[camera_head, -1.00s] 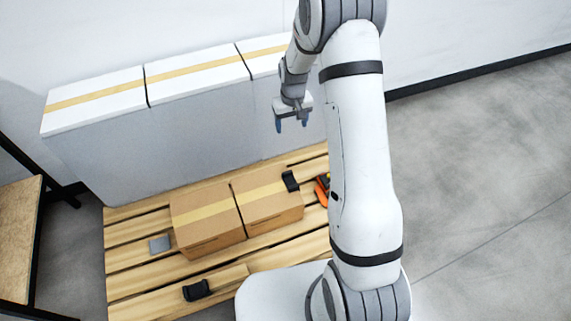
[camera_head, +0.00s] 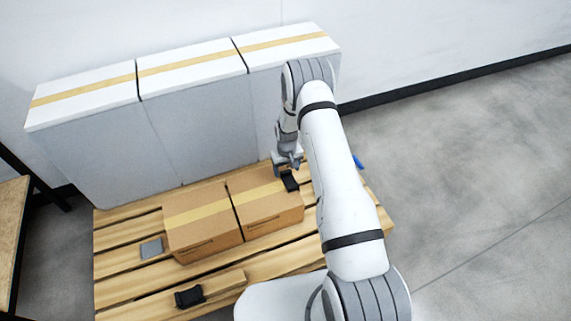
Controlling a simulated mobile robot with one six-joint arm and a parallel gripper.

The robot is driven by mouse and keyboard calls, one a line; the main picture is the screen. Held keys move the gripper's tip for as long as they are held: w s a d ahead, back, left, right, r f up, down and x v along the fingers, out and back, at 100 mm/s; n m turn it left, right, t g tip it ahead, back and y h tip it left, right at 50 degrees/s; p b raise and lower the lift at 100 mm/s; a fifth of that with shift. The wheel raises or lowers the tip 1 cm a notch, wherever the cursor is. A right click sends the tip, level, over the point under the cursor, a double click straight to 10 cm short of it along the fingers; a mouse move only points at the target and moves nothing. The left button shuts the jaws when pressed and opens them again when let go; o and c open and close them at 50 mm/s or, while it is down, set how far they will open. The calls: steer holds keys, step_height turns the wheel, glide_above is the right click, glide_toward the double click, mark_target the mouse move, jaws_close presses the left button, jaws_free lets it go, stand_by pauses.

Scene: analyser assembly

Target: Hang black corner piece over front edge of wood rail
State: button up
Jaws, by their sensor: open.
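One black corner piece (camera_head: 290,181) sits at the top right edge of the right cardboard box. A second black piece (camera_head: 189,297) is at the front left, against a raised wood rail (camera_head: 228,281) on the pallet. I cannot tell exactly how it rests on the rail. My gripper (camera_head: 289,168) is open, low and pointing down, right behind the black piece on the box. Its fingertips are largely hidden, and I cannot tell whether they touch that piece.
Two cardboard boxes (camera_head: 202,235) stand on the slatted pallet (camera_head: 120,265). A small grey plate (camera_head: 151,248) lies left of them. Tall white-topped boxes (camera_head: 190,66) stand behind. A small blue thing (camera_head: 358,161) shows right of my arm. Dark shelving is at far left.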

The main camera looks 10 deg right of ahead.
steer(key=shift+f, duration=0.95)
steer(key=c, duration=1.1)
steer(key=shift+o, duration=0.2)
steer(key=shift+r, duration=0.2)
steer(key=shift+r+p, duration=1.45)
steer(key=shift+r, duration=1.4)
